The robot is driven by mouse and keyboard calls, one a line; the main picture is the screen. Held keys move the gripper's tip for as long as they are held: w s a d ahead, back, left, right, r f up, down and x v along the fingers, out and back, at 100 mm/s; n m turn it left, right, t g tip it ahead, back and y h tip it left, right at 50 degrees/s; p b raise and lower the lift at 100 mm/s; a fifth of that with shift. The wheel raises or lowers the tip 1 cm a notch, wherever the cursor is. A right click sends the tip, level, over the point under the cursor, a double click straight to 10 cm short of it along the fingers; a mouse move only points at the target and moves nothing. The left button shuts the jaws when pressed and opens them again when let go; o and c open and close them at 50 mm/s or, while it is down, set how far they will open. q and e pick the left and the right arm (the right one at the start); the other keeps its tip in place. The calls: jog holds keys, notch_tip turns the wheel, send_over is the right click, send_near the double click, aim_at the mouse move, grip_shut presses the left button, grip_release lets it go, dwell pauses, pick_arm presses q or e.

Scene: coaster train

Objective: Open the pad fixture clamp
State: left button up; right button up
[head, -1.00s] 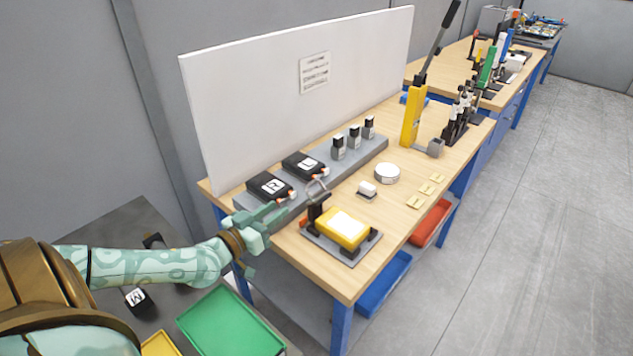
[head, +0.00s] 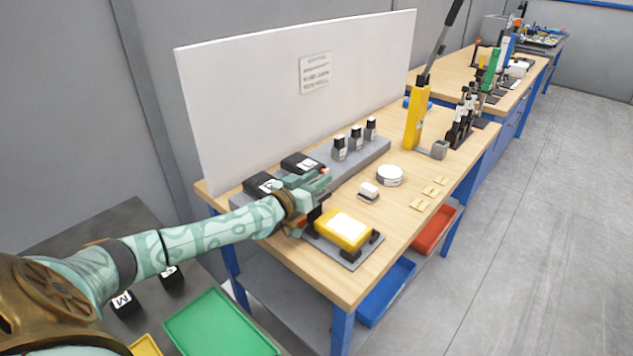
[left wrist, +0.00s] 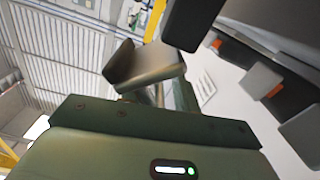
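The pad fixture (head: 352,258) is a dark grey plate near the front edge of the bench. It carries a yellow block (head: 336,237) with a white pad (head: 348,225) on top. My left gripper (head: 308,203) is at the fixture's left end, over the black clamp. Its fingers look spread apart, one above the other. They hide the clamp's handle in the head view, so contact cannot be told. The left wrist view shows a gripper finger (left wrist: 145,65) close up, with nothing clearly held. My right gripper is not in view.
Black boxes (head: 303,163) and several small bottles (head: 356,138) stand on a grey rack behind. A white panel (head: 260,100) rises at the back. A white puck (head: 389,175), a small white-topped piece (head: 368,190) and yellow plates (head: 430,191) lie right. A green tray (head: 220,325) is below.

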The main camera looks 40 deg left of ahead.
pick_arm(q)
jog(key=shift+d, duration=0.1)
grip_shut()
jog(key=shift+a+n, duration=0.35)
jog(key=shift+n, duration=0.35)
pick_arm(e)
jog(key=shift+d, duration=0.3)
pick_arm(q)
jog(key=shift+f, duration=0.1)
grip_release()
jog(key=shift+s, duration=0.1)
jog(key=shift+a, duration=0.15)
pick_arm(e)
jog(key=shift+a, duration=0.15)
